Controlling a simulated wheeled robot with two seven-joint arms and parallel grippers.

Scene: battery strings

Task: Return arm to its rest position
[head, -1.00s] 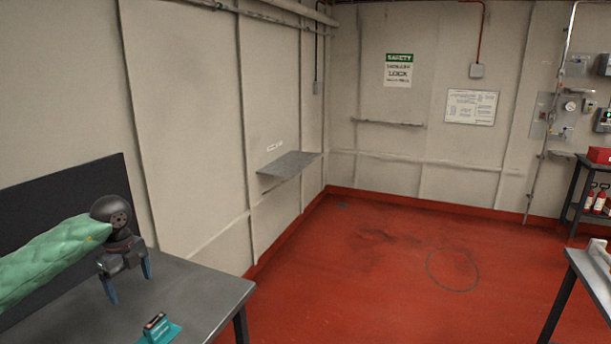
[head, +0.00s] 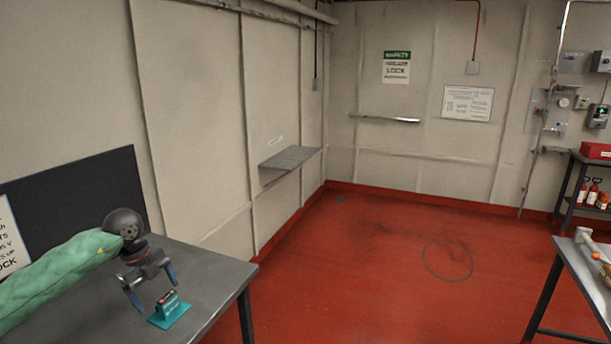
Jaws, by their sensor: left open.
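My left arm (head: 58,272) in its green sleeve comes in from the left in the head view. My left gripper (head: 156,298) is at its end, with two blue-tipped fingers spread apart and nothing between them. It is over the grey table at the left, close to a small teal-and-dark device (head: 168,304) on a teal base. The fingers look just behind and left of that device; I cannot tell whether they touch it. My right gripper is not in view.
The grey table (head: 215,285) has a dark panel (head: 80,205) behind it. A wall shelf (head: 290,157) stands beyond. A second table (head: 590,275) with items is at the right edge. The red floor (head: 370,270) between is clear apart from a thin ring (head: 447,260).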

